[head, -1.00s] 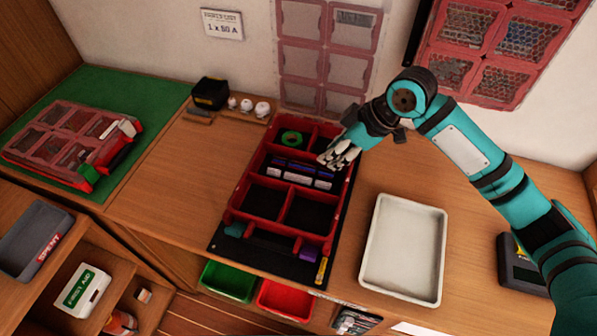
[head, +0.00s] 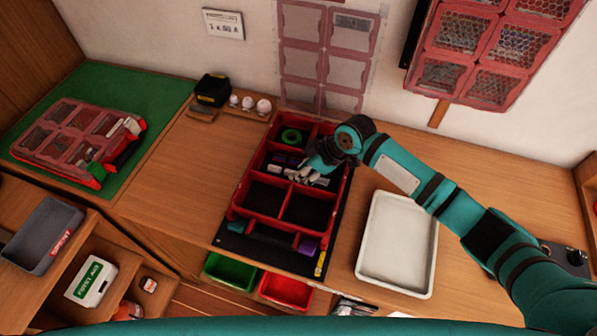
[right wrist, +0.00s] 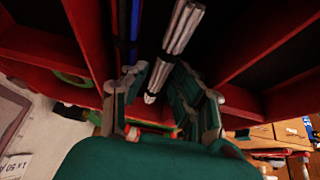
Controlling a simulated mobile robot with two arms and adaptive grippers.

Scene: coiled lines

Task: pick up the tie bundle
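In the right wrist view, a bundle of pale grey-white rods, which looks like the tie bundle (right wrist: 178,35), lies in a dark compartment of a red organizer. My right gripper (right wrist: 158,82) has its fingers apart, one on each side of the bundle's near end. I cannot tell whether they touch it. A blue strip (right wrist: 124,25) lies left of the bundle. My left gripper is not in view.
A green ring (head: 291,136) sits in the organizer's back-left compartment; the front compartments look empty. A white tray (head: 428,262) stands to the right. A red-lidded case (head: 62,150) lies on the green mat (head: 115,92) at left. Compartment walls flank my right gripper closely.

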